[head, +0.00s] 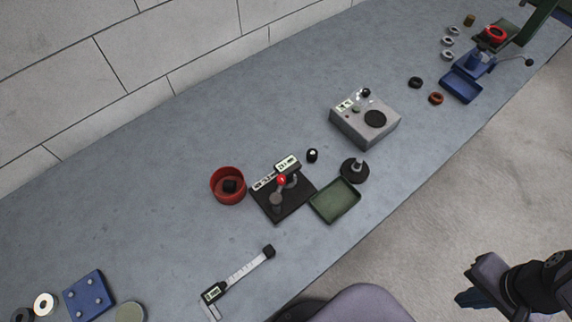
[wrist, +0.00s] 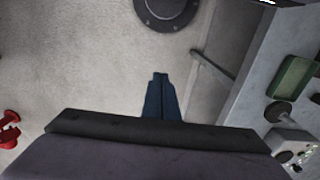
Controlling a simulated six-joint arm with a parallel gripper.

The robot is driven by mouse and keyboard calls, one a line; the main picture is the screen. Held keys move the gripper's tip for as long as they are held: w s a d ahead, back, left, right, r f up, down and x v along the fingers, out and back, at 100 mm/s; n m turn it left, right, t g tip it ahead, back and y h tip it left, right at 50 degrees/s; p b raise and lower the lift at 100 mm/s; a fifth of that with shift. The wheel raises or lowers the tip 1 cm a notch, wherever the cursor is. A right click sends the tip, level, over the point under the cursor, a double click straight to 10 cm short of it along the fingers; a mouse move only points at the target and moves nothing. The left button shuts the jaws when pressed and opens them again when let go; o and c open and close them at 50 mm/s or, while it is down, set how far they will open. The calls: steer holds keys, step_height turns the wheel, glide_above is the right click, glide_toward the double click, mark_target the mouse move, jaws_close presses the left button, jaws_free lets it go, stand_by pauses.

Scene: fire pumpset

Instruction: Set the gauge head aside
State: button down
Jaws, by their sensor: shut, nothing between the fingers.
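A black gauge stand (head: 284,200) stands mid-bench in the head view. It carries a small digital head (head: 288,164) with a white display and has a red knob (head: 281,180). I take this display unit as the gauge head, but cannot be sure. A black disc with a metal post (head: 355,170) sits right of it and also shows in the wrist view (wrist: 278,112). My gripper (head: 462,299) is off the bench, over the floor at lower right. Its blue fingers (wrist: 160,76) are shut and empty in the wrist view, well away from the stand.
A green tray (head: 335,200) lies right of the stand, a red bowl (head: 227,186) left of it. A grey box (head: 364,120) stands behind, a digital caliper (head: 240,276) in front. A blue block (head: 89,296) is at lower left. Bare bench lies between these.

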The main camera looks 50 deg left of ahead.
steer(key=c, duration=2.4)
jaws_free()
steer(key=shift+c, duration=0.2)
steer(key=o, duration=0.5)
steer(key=shift+o, duration=1.4)
steer(key=shift+s+a+f, duration=0.2)
steer(key=shift+a, duration=0.15)
steer(key=m+g+y+b, duration=0.8)
steer(key=m+y+b, duration=0.25)
steer(key=y, duration=0.55)
glide_toward(285, 180)
steer(key=x, duration=0.7)
steer(key=m, duration=0.1)
steer(key=m+t, duration=0.1)
steer(key=m, duration=0.1)
steer(key=shift+s+a+y+b, duration=0.15)
steer(key=shift+a+y+b, duration=0.1)
steer(key=shift+y+b, duration=0.05)
steer(key=p+x, duration=0.1)
steer(key=x, duration=0.6)
steer(key=shift+a, duration=0.1)
steer(key=shift+c, duration=0.3)
